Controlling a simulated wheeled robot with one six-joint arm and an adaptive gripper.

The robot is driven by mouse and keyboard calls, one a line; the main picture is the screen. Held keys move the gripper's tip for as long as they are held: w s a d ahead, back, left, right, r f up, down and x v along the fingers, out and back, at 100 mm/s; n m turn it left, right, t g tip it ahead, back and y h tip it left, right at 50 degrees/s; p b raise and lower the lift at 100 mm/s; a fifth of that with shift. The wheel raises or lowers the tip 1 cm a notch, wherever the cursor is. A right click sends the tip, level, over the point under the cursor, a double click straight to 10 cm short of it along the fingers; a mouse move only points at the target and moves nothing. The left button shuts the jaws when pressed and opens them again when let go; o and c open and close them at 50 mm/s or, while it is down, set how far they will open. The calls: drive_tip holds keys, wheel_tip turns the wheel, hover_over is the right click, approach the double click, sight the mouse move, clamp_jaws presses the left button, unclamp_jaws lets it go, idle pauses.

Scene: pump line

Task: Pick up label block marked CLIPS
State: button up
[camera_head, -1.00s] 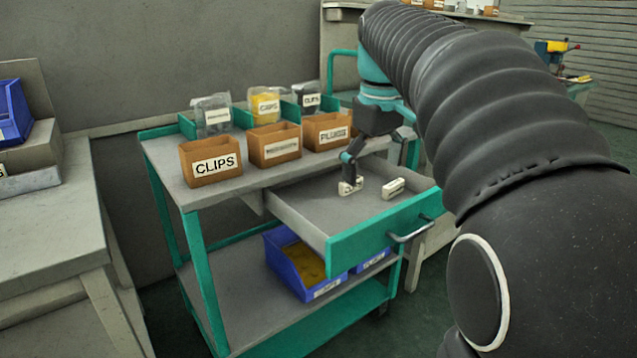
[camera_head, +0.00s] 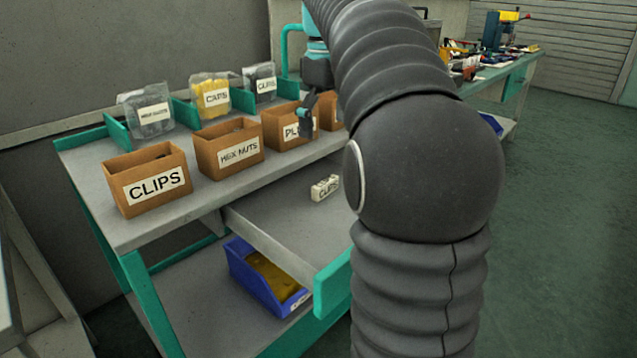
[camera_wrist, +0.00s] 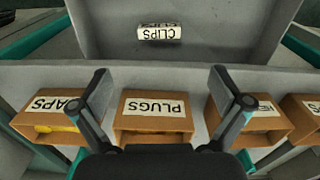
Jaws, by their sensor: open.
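The label block marked CLIPS (camera_head: 325,187) is a small white block lying in the open grey drawer (camera_head: 270,240). In the wrist view the block (camera_wrist: 159,33) lies near the top middle, its lettering upside down. My gripper (camera_wrist: 160,77) is open, with nothing between its two fingers. It is over the row of brown bins, in front of the PLUGS bin (camera_wrist: 153,117), and apart from the block. In the head view one finger shows before the PLUGS bin (camera_head: 275,127); my arm hides the rest of the gripper and the right part of the drawer.
Brown bins marked CLIPS (camera_head: 150,182) and HEX NUTS (camera_head: 229,150) stand along the cart top (camera_head: 95,180). Bags, including a CAPS bag (camera_head: 211,95), stand behind them. A blue bin (camera_head: 250,280) sits on the lower shelf. Open floor (camera_head: 560,240) lies at right.

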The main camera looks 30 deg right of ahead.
sight(327, 182)
drive_tip(key=f+b, duration=0.1)
drive_tip(key=f, duration=0.5)
drive_tip(key=f+b, duration=0.1)
drive_tip(key=f, duration=0.5)
drive_tip(key=shift+s+d+f+b, duration=0.15)
drive_tip(key=shift+s+f+b, duration=0.05)
drive_tip(key=shift+f+b, duration=0.2)
drive_tip(key=c, duration=1)
